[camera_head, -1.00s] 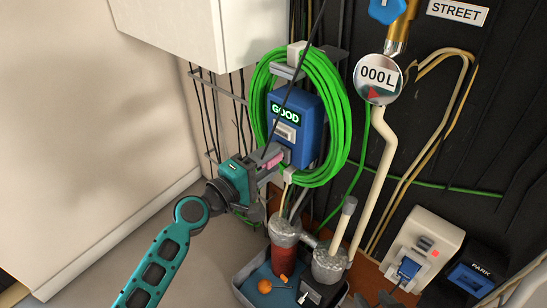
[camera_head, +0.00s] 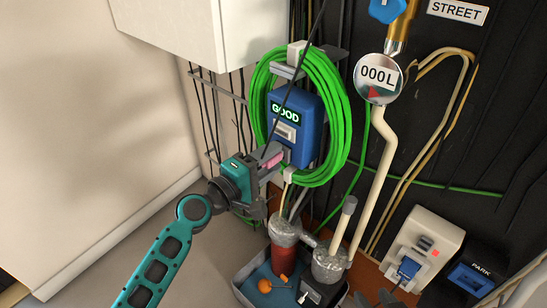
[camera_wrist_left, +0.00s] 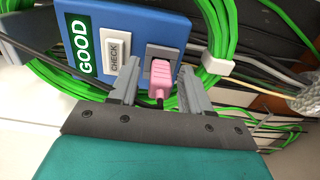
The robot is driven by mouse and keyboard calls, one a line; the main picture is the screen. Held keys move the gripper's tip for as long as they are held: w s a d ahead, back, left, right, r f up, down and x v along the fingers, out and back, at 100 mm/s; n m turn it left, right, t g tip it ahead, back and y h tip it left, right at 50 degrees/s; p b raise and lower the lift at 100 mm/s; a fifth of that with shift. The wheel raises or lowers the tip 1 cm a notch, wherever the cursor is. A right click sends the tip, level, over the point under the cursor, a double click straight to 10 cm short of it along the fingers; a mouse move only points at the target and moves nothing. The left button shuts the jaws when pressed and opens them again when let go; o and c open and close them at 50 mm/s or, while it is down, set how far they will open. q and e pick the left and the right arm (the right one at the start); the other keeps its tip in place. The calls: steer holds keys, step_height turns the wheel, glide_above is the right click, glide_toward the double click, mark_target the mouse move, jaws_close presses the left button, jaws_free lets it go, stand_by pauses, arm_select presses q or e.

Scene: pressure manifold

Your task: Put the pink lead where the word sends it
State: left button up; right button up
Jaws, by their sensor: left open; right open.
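The pink lead's plug (camera_head: 272,158) sits at the grey socket (camera_wrist_left: 163,58) on the blue box (camera_head: 308,125). In the left wrist view the plug (camera_wrist_left: 161,78) stands between my open left fingers (camera_wrist_left: 160,72), with a gap visible on its left side; contact on the right is unclear. The box's green display (camera_head: 286,113) reads GOOD, and a white CHECK button (camera_wrist_left: 116,55) is beside it. My left gripper (camera_head: 268,160) is in front of the box. Dark fingertips of my right gripper (camera_head: 376,299) show at the bottom edge, mostly cut off.
A green hose coil (camera_head: 338,130) surrounds the box. A dial (camera_head: 379,78) reads 000L. A PARK holder (camera_head: 474,278) and a pale box with a blue socket (camera_head: 425,245) stand lower right. A tray (camera_head: 248,288) with pipes lies below.

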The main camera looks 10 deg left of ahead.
mark_target(265, 164)
arm_select(q)
jaws_close()
stand_by(0.5)
steer(key=shift+s, duration=0.1)
steer(key=shift+v, duration=2.9)
